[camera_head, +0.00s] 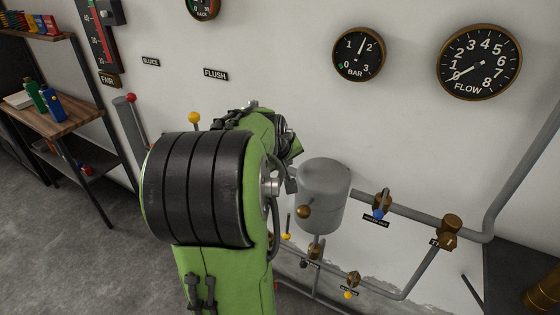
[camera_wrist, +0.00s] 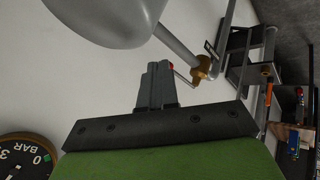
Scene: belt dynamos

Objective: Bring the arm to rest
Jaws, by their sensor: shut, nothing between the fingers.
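My green arm fills the middle of the head view, bent in front of the white wall. My gripper (camera_wrist: 157,86) shows in the wrist view with its grey fingers together and nothing between them. A small red-tipped handle on a brass valve (camera_wrist: 202,69) shows just beyond the fingertips; I cannot tell whether they touch. In the head view the arm hides most of the gripper, close to the grey tank (camera_head: 323,196).
A pipe with a blue-handled valve (camera_head: 381,205) runs right from the tank. Levers with a red grip (camera_head: 131,98) and a yellow knob (camera_head: 194,118) stand left of my arm. BAR (camera_head: 359,54) and FLOW (camera_head: 479,62) gauges hang above. A wooden shelf (camera_head: 65,119) stands far left.

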